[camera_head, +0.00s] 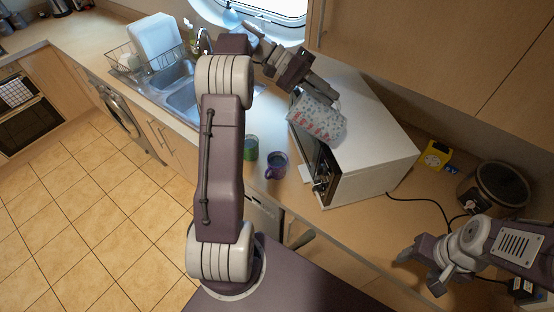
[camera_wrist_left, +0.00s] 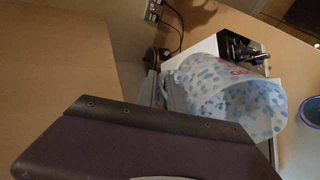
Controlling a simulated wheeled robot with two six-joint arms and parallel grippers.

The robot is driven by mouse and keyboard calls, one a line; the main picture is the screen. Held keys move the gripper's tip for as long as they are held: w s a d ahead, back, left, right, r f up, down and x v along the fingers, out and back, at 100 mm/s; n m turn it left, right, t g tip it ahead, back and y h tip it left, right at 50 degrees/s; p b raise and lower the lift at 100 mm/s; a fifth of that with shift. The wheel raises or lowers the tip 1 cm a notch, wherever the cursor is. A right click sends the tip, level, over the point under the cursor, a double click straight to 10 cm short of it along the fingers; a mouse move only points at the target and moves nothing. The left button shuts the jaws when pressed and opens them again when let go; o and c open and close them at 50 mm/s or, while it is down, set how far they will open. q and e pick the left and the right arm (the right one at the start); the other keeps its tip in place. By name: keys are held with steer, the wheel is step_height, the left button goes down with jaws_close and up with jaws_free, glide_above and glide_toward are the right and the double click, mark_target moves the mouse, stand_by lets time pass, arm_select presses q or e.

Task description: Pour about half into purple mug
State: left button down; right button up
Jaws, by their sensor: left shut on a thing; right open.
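My left gripper (camera_head: 306,86) is shut on a white container with red and blue print (camera_head: 318,120) and holds it up in front of the microwave. In the left wrist view the container (camera_wrist_left: 212,82) is tilted, its wide mouth facing right; the gripper fingers (camera_wrist_left: 168,92) are at its side. The purple mug (camera_head: 276,167) stands upright on the counter, lower left of the container in the head view. Its rim shows at the right edge of the wrist view (camera_wrist_left: 311,111). No stream is visible. My right gripper (camera_head: 418,271) is open and empty at lower right.
A green mug (camera_head: 251,149) stands just left of the purple mug. The white microwave (camera_head: 375,165) is close on the right. A sink (camera_head: 183,98) and dish rack (camera_head: 125,58) lie at upper left. A yellow box (camera_head: 433,157) and a dark round pot (camera_head: 492,188) stand at right.

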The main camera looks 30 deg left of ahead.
mark_target(339, 119)
arm_select(q)
steer(key=d+y+b, duration=0.1)
steer(key=d+y, duration=0.2)
steer(key=shift+w+d, duration=0.15)
steer(key=shift+d, duration=0.1)
steer(key=shift+d+r+g+y+p, duration=0.4)
steer(key=shift+d+y+p, duration=0.3)
steer(key=shift+y+p, duration=0.3)
steer(key=w+d+f+g+y+p, duration=0.1)
steer(key=w+d+f+y+p, duration=0.1)
steer(key=d+f+y+p, duration=0.75)
step_height(339, 119, up, 8)
steer(key=a+h+p, duration=0.1)
steer(key=a, duration=0.1)
steer(key=shift+s+a+h+p, duration=0.2)
steer(key=shift+a+h+p, duration=0.15)
steer(key=shift+a, duration=0.05)
steer(key=shift+w, duration=0.1)
